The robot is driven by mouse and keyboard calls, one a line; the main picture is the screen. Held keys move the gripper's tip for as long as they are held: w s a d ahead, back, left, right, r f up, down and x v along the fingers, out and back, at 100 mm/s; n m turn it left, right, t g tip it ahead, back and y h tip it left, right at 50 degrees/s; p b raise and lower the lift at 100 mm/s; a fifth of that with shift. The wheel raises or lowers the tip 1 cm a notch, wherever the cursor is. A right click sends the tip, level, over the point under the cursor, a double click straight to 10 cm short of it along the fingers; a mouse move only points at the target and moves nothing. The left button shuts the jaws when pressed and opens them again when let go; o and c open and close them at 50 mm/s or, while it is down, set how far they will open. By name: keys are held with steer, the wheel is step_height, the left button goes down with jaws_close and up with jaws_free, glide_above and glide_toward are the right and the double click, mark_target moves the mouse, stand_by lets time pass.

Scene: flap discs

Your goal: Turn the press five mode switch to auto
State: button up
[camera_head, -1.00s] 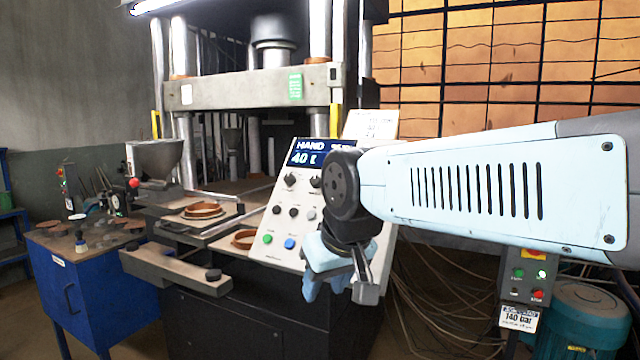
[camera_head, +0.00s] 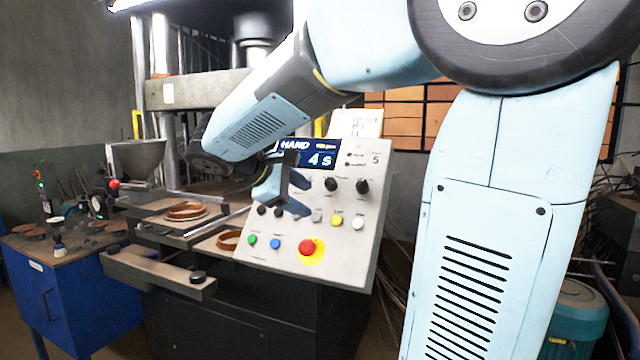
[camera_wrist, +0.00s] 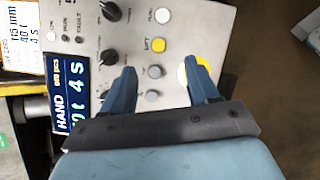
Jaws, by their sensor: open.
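The press control panel (camera_head: 352,255) is a tilted pale board, also in the wrist view (camera_wrist: 205,22). Its blue display (camera_head: 322,160) reads HAND and 4 s; the wrist view shows this display (camera_wrist: 75,95) turned sideways. Two black knobs, one (camera_head: 331,184) and another (camera_head: 362,186), show right of my gripper. My gripper (camera_head: 303,196) is open and empty in front of the panel. In the wrist view its fingers (camera_wrist: 160,68) are apart over grey buttons, with a black knob (camera_wrist: 109,57) beside the left finger.
A red emergency stop (camera_head: 307,248) on a yellow disc sits low on the panel. Green (camera_head: 252,240), blue (camera_head: 275,244), yellow (camera_head: 337,220) and white (camera_head: 358,223) buttons surround it. A bar (camera_head: 160,272) juts out left of the panel, and a blue cabinet (camera_head: 75,300) stands farther left.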

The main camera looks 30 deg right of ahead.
mark_target(327, 183)
steer(key=w+a+r+n+h, duration=0.2)
steer(key=w+r+h, duration=0.15)
steer(key=w, duration=0.35)
steer(key=shift+t, duration=0.4)
steer(key=x, duration=1.4)
steer(key=shift+w, duration=0.15)
steer(key=shift+a, duration=0.1)
